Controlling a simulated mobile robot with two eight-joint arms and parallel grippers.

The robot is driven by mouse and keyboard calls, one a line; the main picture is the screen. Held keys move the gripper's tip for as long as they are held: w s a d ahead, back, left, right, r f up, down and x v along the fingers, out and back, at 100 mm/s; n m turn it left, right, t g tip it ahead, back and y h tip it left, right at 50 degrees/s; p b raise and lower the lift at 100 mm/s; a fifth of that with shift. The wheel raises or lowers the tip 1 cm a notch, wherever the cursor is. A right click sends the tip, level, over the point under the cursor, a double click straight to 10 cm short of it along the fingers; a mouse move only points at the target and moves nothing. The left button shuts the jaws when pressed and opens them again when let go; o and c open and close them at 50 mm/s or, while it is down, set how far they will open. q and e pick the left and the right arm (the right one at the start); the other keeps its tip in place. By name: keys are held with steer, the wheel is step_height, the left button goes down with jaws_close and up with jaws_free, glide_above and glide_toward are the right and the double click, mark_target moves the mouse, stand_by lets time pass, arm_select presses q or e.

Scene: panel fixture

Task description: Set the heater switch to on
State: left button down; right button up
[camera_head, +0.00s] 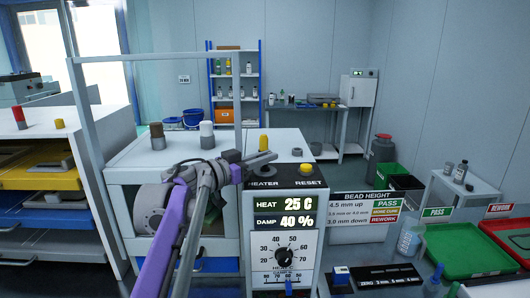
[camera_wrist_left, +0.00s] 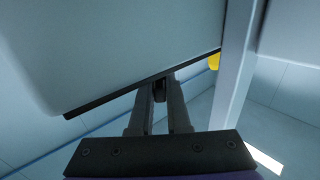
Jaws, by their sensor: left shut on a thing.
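The control panel (camera_head: 310,184) stands in the middle of the head view, with HEATER and RESET labels on its top strip. My left gripper (camera_head: 262,158) reaches in from the left just above the HEATER label. It is shut on the heater switch, which the fingers mostly hide in the head view. In the left wrist view my left gripper (camera_wrist_left: 160,88) has its two fingers close together around a small dark piece, by the edge of a pale housing (camera_wrist_left: 140,45). Which way the switch points cannot be told. My right gripper is not in view.
A yellow reset knob (camera_head: 306,169) sits right of my gripper. Below are a display reading HEAT 25 C and DAMP 40 %, and a black dial (camera_head: 284,260). A BEAD HEIGHT sign (camera_head: 364,209) and a green tray (camera_head: 462,250) stand at the right.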

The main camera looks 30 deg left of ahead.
arm_select(q)
steer(key=shift+r+m+g+h+p, duration=0.1)
steer(key=shift+m+g+h+p, duration=0.55)
steer(key=shift+m+g+h, duration=0.65)
steer(key=shift+m+g+h+p, duration=0.65)
steer(key=shift+m+h, duration=0.35)
steer(key=shift+h, duration=0.7)
steer(key=c, duration=0.9)
jaws_free()
